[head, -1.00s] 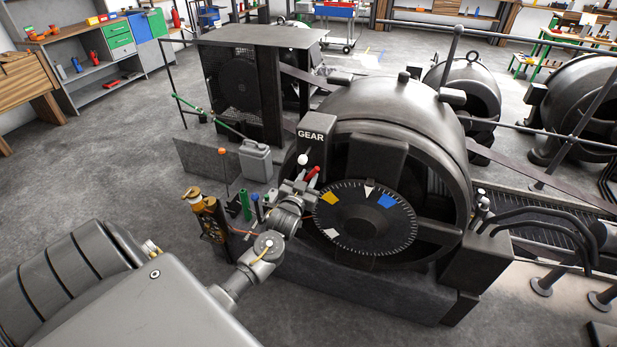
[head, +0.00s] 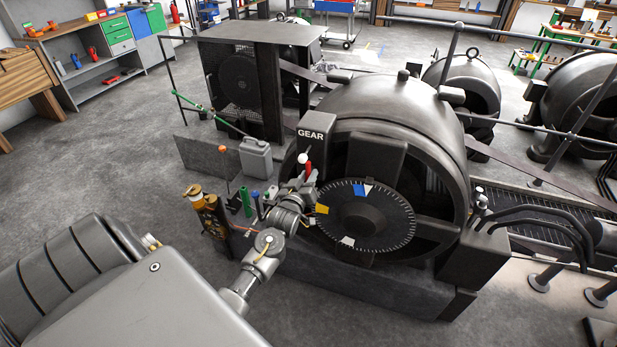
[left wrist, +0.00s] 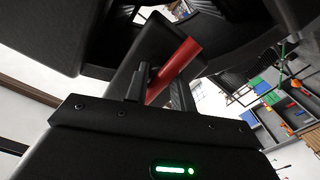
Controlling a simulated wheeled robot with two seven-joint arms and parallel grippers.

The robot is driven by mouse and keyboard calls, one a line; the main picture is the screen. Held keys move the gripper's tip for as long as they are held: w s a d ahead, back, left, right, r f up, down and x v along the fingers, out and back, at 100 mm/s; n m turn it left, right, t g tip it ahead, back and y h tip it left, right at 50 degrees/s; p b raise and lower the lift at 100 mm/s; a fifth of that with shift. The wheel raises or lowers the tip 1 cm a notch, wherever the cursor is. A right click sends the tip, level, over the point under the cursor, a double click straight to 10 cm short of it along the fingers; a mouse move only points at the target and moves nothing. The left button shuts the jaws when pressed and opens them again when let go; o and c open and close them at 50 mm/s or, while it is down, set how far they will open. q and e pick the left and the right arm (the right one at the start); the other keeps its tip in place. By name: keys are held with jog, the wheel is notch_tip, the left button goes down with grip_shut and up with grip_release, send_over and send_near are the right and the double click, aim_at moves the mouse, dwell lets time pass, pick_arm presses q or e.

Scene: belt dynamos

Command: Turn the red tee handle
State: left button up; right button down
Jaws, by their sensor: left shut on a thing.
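The red tee handle (head: 308,168) is a small red bar beside the box marked GEAR, at the left of the large dark machine. It stands close to upright in the head view. My left gripper (head: 303,182) is at the handle, shut on it. In the left wrist view the red bar (left wrist: 180,62) runs up and to the right from between the gripper's fingers (left wrist: 160,88). The handle's lower part and its stem are hidden by the gripper. My right gripper is in neither view.
A black toothed dial (head: 368,215) with yellow, blue and white marks sits just right of the gripper. A white knob (head: 303,158) is just above the handle.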

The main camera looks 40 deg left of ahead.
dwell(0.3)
pick_arm(q)
jog(key=o, duration=1)
jog(key=shift+o, duration=0.2)
jog(key=b+v, duration=0.1)
jog(key=v, duration=0.9)
jog(key=shift+s+d+b, duration=0.2)
jog(key=shift+s+b, duration=0.15)
jog(key=shift+b, duration=0.05)
